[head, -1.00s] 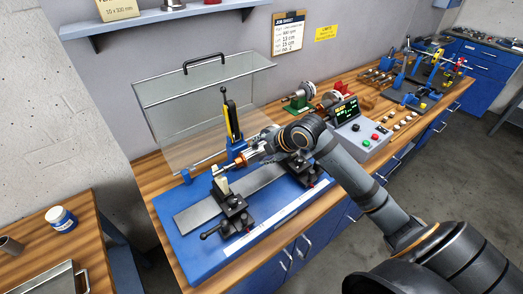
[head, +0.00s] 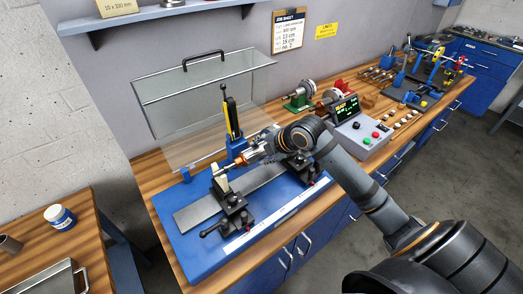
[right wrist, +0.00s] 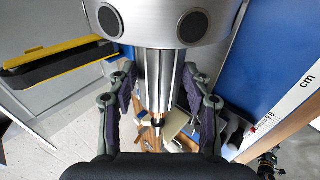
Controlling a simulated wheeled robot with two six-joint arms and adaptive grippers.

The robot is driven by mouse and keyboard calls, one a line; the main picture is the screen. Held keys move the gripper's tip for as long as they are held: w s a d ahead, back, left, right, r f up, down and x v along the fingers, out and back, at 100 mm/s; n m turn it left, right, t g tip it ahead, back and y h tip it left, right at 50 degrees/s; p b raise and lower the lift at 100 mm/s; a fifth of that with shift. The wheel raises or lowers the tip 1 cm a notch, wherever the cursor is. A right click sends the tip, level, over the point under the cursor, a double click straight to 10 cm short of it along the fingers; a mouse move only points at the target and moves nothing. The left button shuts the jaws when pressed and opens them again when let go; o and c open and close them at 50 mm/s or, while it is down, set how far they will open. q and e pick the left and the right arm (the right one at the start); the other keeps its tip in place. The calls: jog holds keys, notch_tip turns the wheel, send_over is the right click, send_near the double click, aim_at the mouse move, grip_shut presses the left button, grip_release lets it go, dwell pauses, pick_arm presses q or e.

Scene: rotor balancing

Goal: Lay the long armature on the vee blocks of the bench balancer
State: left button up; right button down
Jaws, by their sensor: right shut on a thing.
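My right gripper (head: 262,150) is shut on the long armature (head: 239,161) and holds it over the bench balancer (head: 190,245), which has a blue base. In the right wrist view, the armature (right wrist: 159,80) is a silver cylinder with a copper-coloured end, between the two fingers of my right gripper (right wrist: 160,112). The near black support (head: 232,206) has a pale vee block (head: 221,184) on top, close to the armature's near end. I cannot tell whether they touch. The far support (head: 303,168) is partly hidden by my right arm. My left gripper is not in view.
A yellow-and-black upright (head: 232,120) and a clear guard (head: 200,85) with a black handle stand behind the armature. A control box (head: 362,133) with a lit display is to the right. A white strip with markings (head: 270,222) runs along the base's front edge.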

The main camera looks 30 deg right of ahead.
jog(key=c, duration=0.5)
grip_release()
jog(key=shift+s+a, duration=0.1)
jog(key=shift+f, duration=0.25)
jog(key=shift+c, duration=0.5)
jog(key=shift+r, duration=0.15)
notch_tip(320, 180, up, 9)
jog(key=p, duration=0.8)
jog(key=shift+r+p, duration=0.15)
jog(key=shift+p, duration=0.15)
jog(key=shift+f, duration=0.2)
